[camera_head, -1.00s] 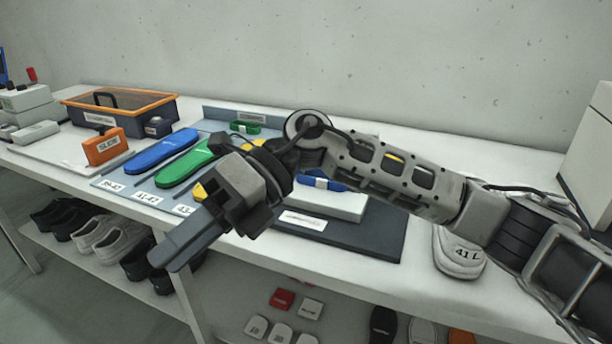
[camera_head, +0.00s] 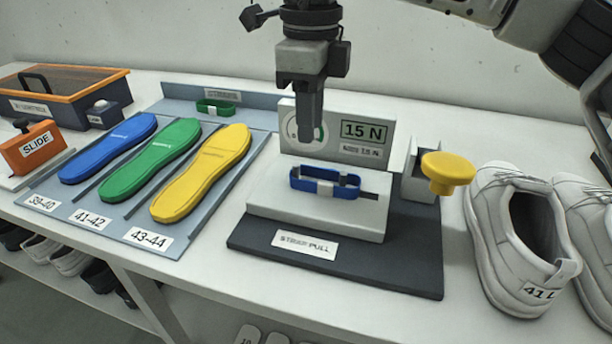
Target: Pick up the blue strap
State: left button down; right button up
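The blue strap (camera_head: 344,191) is a small loop with a pale clasp at its front. It rests on the white block (camera_head: 262,205) of the strap-pull stand. My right gripper (camera_head: 309,138) points down above and slightly left of the strap, in front of the 15 N gauge panel. Its fingers show edge-on as one dark bar, so I cannot tell whether they are apart. They look clear of the strap. My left gripper is not in view.
A yellow knob (camera_head: 447,172) stands right of the strap. The gauge panel (camera_head: 365,134) rises behind it. Blue, green and yellow insoles (camera_head: 203,172) lie in a tray to the left, with a green strap (camera_head: 215,107) behind. White shoes (camera_head: 490,240) stand at the right.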

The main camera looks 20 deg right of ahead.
aim_at(308, 174)
notch_tip(308, 174, down, 4)
jog(key=shift+f, duration=0.2)
jog(key=shift+s+a+f, duration=0.1)
jog(key=shift+s+f, duration=0.05)
jog(key=shift+f, duration=1.15)
jog(key=shift+s+a+f, duration=0.1)
jog(key=shift+f, duration=1.2)
grip_shut()
